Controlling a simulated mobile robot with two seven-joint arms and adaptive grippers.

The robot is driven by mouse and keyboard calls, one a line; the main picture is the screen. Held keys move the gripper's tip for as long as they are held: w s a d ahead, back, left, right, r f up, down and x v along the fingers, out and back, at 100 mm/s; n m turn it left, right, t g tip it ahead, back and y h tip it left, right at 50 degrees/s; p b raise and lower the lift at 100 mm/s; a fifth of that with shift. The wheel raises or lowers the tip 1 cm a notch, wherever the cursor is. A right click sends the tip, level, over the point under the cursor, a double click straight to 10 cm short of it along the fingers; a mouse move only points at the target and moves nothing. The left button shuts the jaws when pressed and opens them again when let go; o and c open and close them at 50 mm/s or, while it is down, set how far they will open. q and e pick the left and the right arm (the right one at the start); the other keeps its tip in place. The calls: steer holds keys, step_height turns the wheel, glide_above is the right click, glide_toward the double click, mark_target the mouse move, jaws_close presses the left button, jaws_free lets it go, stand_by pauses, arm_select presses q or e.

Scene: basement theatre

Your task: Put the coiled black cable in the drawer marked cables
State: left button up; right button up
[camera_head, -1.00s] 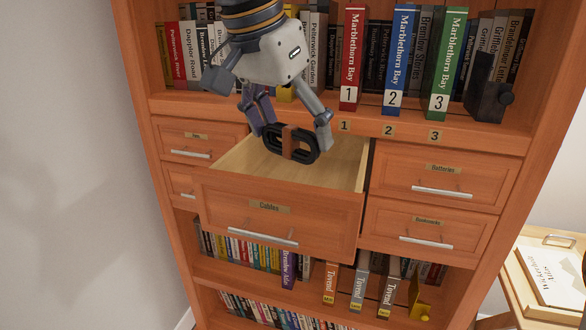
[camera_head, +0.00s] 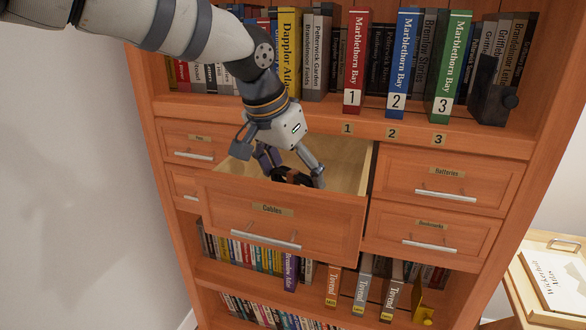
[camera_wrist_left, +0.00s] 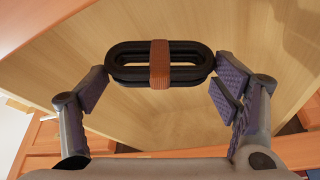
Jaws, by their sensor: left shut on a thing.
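The coiled black cable (camera_head: 291,176), a flat oval coil with a brown band, is between the fingers of my left gripper (camera_head: 293,172). In the left wrist view the coil (camera_wrist_left: 125,57) spans the space between the purple finger pads, and the gripper (camera_wrist_left: 161,80) is shut on it. The drawer marked Cables (camera_head: 240,218) is pulled open. My right gripper is not in view.
Shut drawers marked Batteries (camera_head: 485,182) and Bookmarks (camera_head: 470,232) are on the right, with more shut drawers (camera_head: 185,138) on the left. Numbered Marblethorn Bay books (camera_head: 400,60) stand on the shelf above. A side table (camera_head: 520,300) is at lower right.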

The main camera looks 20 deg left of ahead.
arm_select(q)
steer(key=shift+f, duration=0.4)
steer(key=o, duration=1.2)
steer(key=shift+o, duration=0.2)
steer(key=shift+r, duration=0.4)
steer(key=v, duration=1.2)
